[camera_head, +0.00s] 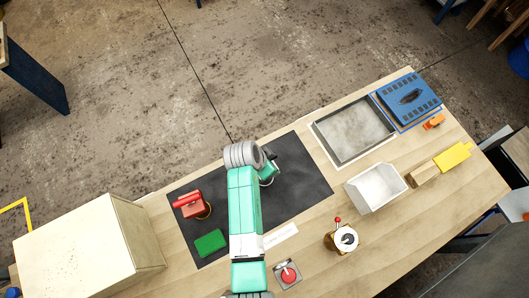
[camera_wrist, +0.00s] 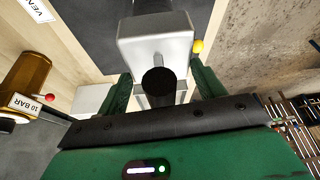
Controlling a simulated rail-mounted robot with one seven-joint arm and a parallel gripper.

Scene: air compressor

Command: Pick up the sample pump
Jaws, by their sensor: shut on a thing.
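A grey-white block with a round black end (camera_wrist: 155,40), which I take to be the sample pump, is between the two green fingers of my gripper (camera_wrist: 162,88) in the wrist view. The fingers are shut on it, one on each side. In the head view my gripper (camera_head: 268,172) is over the upper middle of the black mat (camera_head: 302,185). My arm hides most of what it holds there. I cannot tell whether the block touches the mat.
A red device (camera_head: 191,205) and a green block (camera_head: 210,242) stand on the mat's left. A wooden box (camera_head: 85,250) is further left. A grey tray (camera_head: 352,130), white bin (camera_head: 375,187), brass gauge unit (camera_head: 344,238) and red button (camera_head: 288,275) are on the right.

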